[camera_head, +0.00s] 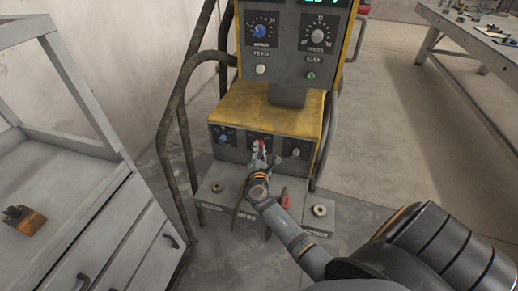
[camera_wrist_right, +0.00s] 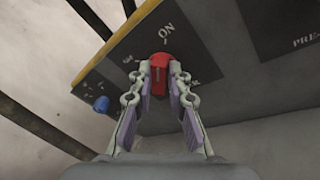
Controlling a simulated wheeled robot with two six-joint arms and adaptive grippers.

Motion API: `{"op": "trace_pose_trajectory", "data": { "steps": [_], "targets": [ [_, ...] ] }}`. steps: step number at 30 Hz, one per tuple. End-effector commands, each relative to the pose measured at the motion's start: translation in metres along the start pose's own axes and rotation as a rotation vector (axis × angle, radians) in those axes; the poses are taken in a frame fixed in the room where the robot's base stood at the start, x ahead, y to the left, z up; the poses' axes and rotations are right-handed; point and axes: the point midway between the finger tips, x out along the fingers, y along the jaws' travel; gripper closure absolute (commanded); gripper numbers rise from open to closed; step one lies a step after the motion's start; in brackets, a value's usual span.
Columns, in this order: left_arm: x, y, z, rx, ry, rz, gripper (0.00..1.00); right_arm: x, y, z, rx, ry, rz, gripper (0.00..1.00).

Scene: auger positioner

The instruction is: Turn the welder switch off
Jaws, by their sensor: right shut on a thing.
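The welder (camera_head: 285,110) is a yellow and dark grey machine in the middle of the head view. Its red switch knob (camera_wrist_right: 160,68) sits on a dark panel in the right wrist view, with the word ON printed just above it and other labels partly hidden by the fingers. My right gripper (camera_wrist_right: 160,85) is shut on the red knob, one finger on each side. In the head view my right gripper (camera_head: 258,158) reaches the lower panel and covers most of the red switch (camera_head: 261,145). My left gripper is not in view.
A bent tube frame (camera_head: 172,120) surrounds the welder. A grey drawer cabinet (camera_head: 130,235) stands at left, and a workbench (camera_head: 470,35) at upper right. Open floor lies right.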

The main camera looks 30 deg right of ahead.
Motion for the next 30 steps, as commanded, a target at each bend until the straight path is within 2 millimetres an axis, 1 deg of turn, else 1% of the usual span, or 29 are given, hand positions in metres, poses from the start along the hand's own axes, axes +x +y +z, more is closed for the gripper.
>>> {"op": "trace_pose_trajectory", "data": {
  "steps": [4, 7, 9, 14, 15, 20, 24, 30],
  "targets": [
    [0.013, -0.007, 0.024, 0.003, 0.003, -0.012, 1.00, 0.000, 0.004, 0.004, -0.074, 0.016, -0.016, 1.00],
    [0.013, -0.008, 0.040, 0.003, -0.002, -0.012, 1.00, 0.000, 0.006, 0.005, -0.146, 0.031, -0.031, 1.00],
    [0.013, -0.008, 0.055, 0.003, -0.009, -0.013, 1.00, 0.000, 0.007, 0.006, -0.205, 0.044, -0.042, 1.00],
    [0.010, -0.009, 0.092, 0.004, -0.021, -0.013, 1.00, 0.000, 0.009, 0.006, -0.352, 0.074, -0.071, 1.00],
    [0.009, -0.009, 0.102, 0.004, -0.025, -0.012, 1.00, 0.000, 0.009, 0.006, -0.389, 0.081, -0.078, 1.00],
    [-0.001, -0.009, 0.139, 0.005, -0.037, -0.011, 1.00, 0.001, 0.011, 0.006, -0.536, 0.111, -0.107, 1.00],
    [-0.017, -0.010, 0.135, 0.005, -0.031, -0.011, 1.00, 0.001, 0.012, 0.005, -0.663, 0.138, -0.131, 1.00],
    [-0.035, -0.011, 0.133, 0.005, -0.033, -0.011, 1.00, 0.002, 0.013, 0.003, -0.847, 0.175, -0.167, 1.00]
  ]
}}
